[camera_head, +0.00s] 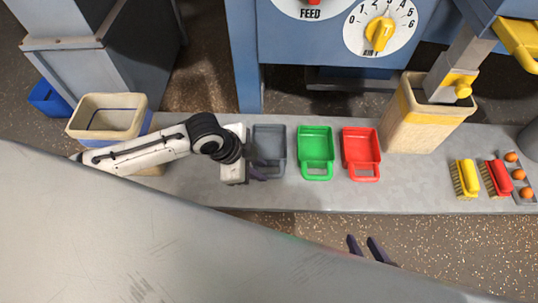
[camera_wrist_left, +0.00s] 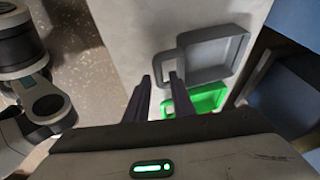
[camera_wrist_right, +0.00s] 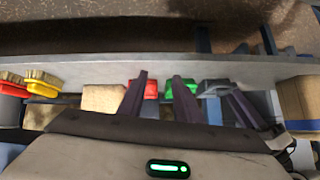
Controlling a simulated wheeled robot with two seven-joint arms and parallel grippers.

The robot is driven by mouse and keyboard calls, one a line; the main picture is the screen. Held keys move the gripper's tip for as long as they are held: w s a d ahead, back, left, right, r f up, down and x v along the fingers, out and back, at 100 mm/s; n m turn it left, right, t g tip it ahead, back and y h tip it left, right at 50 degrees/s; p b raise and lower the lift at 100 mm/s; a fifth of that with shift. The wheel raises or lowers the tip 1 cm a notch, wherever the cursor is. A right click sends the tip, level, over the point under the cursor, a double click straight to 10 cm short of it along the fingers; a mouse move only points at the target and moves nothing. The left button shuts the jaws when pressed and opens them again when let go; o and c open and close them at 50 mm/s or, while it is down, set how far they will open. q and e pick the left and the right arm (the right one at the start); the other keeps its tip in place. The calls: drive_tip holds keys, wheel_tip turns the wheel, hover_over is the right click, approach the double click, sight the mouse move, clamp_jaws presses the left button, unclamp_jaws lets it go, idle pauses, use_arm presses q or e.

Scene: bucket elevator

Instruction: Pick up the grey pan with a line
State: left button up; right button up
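The grey pan (camera_head: 269,141) lies on the grey bench, left of the green pan (camera_head: 316,145) and red pan (camera_head: 360,147). I cannot make out a line on it. My left gripper (camera_head: 259,172) is at its handle end, partly hidden by my arm. In the left wrist view, the left gripper (camera_wrist_left: 161,78) has its fingers apart, with the handle loop of the grey pan (camera_wrist_left: 212,55) at the fingertips. I cannot tell whether they touch it. My right gripper (camera_head: 370,244) is open and empty, in front of the bench; its fingers (camera_wrist_right: 158,80) are apart.
A cream bucket (camera_head: 108,115) stands at the left and a taller one (camera_head: 422,122) behind the right of the bench. A yellow brush (camera_head: 466,178), a red brush (camera_head: 496,178) and orange balls (camera_head: 518,174) lie at the right. A blue machine (camera_head: 330,45) stands behind.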

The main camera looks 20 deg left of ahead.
use_arm(q)
drive_tip(key=b+x, duration=0.2)
drive_tip(key=x, duration=0.3)
drive_tip(key=shift+s+f, duration=0.1)
drive_tip(key=shift+f, duration=0.35)
drive_tip(key=shift+r, duration=0.1)
clamp_jaws()
